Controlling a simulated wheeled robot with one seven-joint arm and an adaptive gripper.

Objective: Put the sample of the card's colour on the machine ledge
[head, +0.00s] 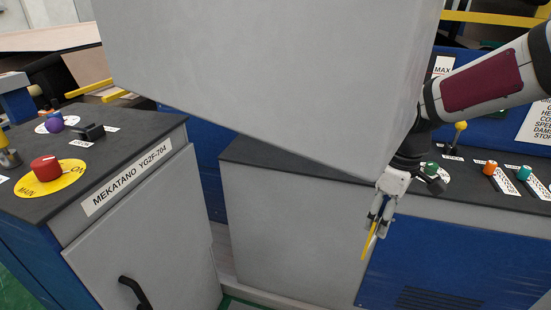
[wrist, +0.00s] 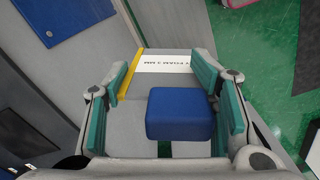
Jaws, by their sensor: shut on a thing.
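My gripper (head: 377,218) points down at the right of the head view, in front of the grey and blue machine front. In the wrist view its teal-padded fingers (wrist: 163,80) stand apart on both sides of a blue block (wrist: 178,114). Whether the block touches that surface I cannot tell. I see no clear colour card.
A large grey box (head: 270,70) fills the upper middle of the head view and hides much behind it. A control desk with a red knob (head: 46,168) stands at left. Several coloured knobs (head: 490,168) are beside my arm. Green floor (wrist: 250,60) shows in the wrist view.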

